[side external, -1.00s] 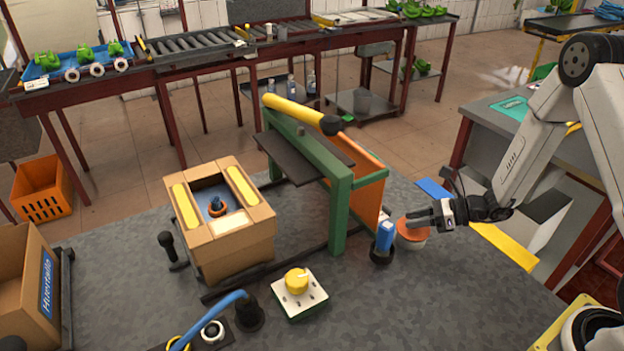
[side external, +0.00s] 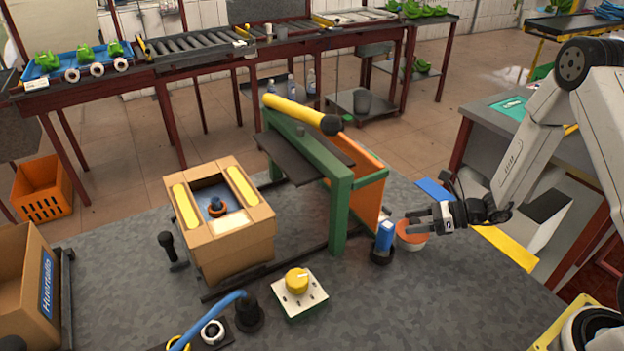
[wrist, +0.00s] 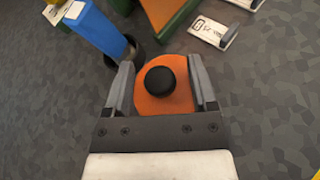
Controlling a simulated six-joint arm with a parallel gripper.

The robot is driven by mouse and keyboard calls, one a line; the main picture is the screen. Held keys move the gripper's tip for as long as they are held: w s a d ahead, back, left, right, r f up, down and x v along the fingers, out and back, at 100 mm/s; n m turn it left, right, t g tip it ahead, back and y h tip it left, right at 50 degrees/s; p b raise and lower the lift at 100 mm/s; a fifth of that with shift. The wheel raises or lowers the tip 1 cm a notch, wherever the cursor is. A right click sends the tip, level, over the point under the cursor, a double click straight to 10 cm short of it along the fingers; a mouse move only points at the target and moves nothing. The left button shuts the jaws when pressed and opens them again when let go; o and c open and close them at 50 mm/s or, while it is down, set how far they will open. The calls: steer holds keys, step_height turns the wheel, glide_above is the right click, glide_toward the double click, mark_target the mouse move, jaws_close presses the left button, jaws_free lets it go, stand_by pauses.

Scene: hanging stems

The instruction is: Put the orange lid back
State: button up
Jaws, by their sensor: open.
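The orange lid (wrist: 164,92) is a round disc with a black knob (wrist: 160,80) on top. In the wrist view it lies between the two fingers of my open gripper (wrist: 162,85), with gaps between knob and fingers. I cannot tell how evenly the lid sits on the container.
A cardboard box (side external: 235,245) and a yellow-knobbed switch box (side external: 299,292) are farther left.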

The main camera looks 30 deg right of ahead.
steer(key=shift+r, duration=0.1)
steer(key=shift+r, duration=0.15)
steer(key=v, duration=1.2)
stand_by(0.6)
steer(key=s+a+r+n+g+h, duration=0.1)
steer(key=s+a+n+g+h, duration=0.6)
steer(key=n, duration=0.8)
steer(key=w+a+r+n+h, duration=0.2)
steer(key=a+r+n, duration=0.3)
steer(key=n, duration=0.8)
steer(key=shift+t+h, duration=0.3)
steer(key=shift+h, duration=0.3)
